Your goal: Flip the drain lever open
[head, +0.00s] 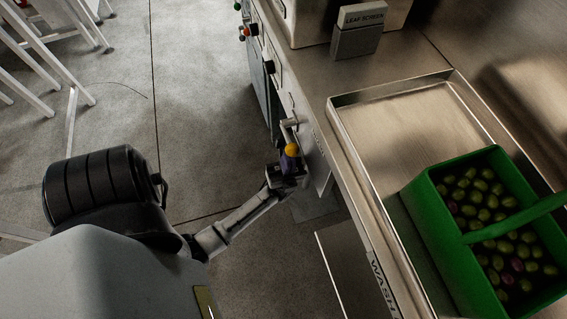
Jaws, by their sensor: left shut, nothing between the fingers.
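The drain lever (291,150) appears as an orange-yellow knob with a purple part below it, at the side of the steel counter just below a short metal fitting (289,123). My left gripper (287,170) is right at the lever, reaching in from the lower left. Its fingers are shut with nothing between them. The gripper is small and dark here, and I cannot tell whether it touches the lever. My right gripper is not in view.
A steel counter (315,110) runs along the right. On it are a shallow steel tray (390,125), a green crate (430,210) of olives, and a box labelled LEAF SCREEN (357,40). Coloured buttons (243,33) sit on the counter's side. White frames (75,110) stand at upper left; the floor between is clear.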

